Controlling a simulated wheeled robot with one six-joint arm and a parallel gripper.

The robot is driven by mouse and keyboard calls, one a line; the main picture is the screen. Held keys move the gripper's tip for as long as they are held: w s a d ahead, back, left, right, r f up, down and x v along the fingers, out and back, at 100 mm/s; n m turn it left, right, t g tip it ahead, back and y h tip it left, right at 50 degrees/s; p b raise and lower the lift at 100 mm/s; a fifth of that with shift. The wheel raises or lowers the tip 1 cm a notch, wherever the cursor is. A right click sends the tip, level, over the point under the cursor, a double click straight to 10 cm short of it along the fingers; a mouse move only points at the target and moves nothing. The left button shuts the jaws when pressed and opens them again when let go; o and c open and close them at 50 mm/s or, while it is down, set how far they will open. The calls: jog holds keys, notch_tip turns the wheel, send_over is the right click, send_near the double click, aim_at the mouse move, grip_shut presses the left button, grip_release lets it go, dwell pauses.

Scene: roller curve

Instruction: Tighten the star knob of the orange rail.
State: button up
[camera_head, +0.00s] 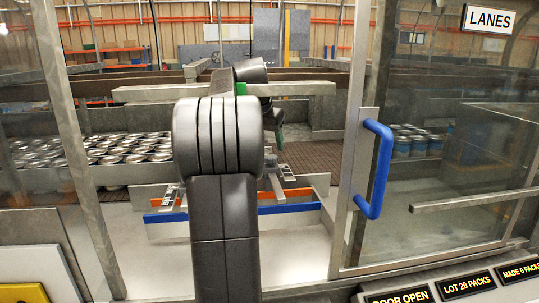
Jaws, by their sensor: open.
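The orange rail (298,193) lies inside the machine behind my arm, with a blue rail (290,209) just in front and below it. My arm hides the middle of both rails. A small grey knob-like part (270,161) shows just right of my arm, above the bracket (276,186) at the orange rail; I cannot tell for sure that it is the star knob. My gripper (278,132) is mostly hidden behind my arm. Its dark, green-tipped end shows above the knob-like part and appears apart from it. It is open, and I see nothing held in it.
A glass door with a blue handle (374,169) stands at the right. A pale horizontal beam (310,89) crosses behind my arm. Many cans (95,150) stand on the left, and blue cans (416,143) on the right. The pale floor (285,250) below the rails is clear.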

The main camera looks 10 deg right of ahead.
aim_at(271, 156)
jog(key=x, duration=0.5)
jog(key=shift+r, duration=0.1)
jog(key=c, duration=1)
